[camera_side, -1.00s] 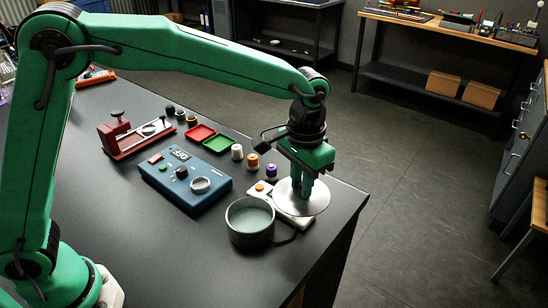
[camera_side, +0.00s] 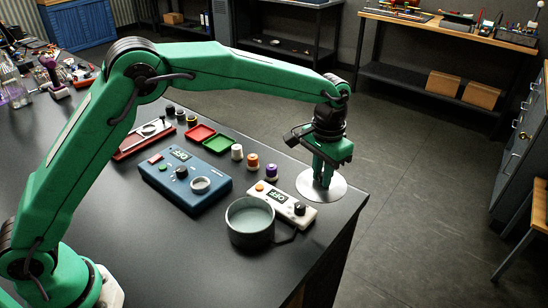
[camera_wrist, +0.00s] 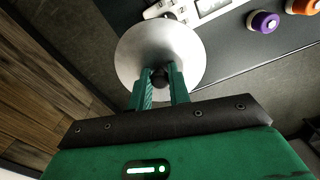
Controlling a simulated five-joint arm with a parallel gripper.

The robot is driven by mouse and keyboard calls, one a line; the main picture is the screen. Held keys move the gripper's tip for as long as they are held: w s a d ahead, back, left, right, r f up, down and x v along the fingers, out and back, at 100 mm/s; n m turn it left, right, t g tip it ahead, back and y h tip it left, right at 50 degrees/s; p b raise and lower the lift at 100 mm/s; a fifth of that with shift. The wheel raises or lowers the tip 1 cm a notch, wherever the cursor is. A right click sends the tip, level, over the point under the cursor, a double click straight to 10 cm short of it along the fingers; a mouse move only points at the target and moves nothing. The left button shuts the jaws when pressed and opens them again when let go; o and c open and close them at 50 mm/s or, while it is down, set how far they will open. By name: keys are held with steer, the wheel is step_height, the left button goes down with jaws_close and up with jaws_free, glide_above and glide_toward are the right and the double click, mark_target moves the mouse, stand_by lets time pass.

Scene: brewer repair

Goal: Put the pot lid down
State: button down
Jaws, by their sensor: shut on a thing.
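The pot lid (camera_side: 334,193) is a round silver disc near the right corner of the dark table, right of the white device. My gripper (camera_side: 322,184) is above it, pointing down. In the wrist view the lid (camera_wrist: 150,50) has a dark knob, and my gripper (camera_wrist: 160,82) is shut on that knob. The lid looks at or very near the table top; I cannot tell if it touches. The pot (camera_side: 250,222) stands open, left of and in front of the lid, with water-like pale content inside.
A white device (camera_side: 277,201) with a display lies between pot and lid. A blue device (camera_side: 186,178), red tray (camera_side: 199,134), green tray (camera_side: 220,144) and several coloured knobs stand further left. The table's right edge is close to the lid. The front of the table is clear.

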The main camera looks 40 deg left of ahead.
steer(key=w+a+f, duration=0.4)
steer(key=w+a, duration=0.1)
steer(key=w+a+f, duration=0.2)
steer(key=a, duration=0.1)
steer(key=shift+w+f, duration=0.35)
steer(key=shift+w, duration=0.05)
steer(key=shift+f, duration=0.1)
steer(key=shift+f, duration=1.9)
steer(key=shift+f, duration=0.1)
steer(key=c, duration=1.3)
jaws_free()
step_height(320, 180, up, 12)
steer(key=shift+r, duration=0.15)
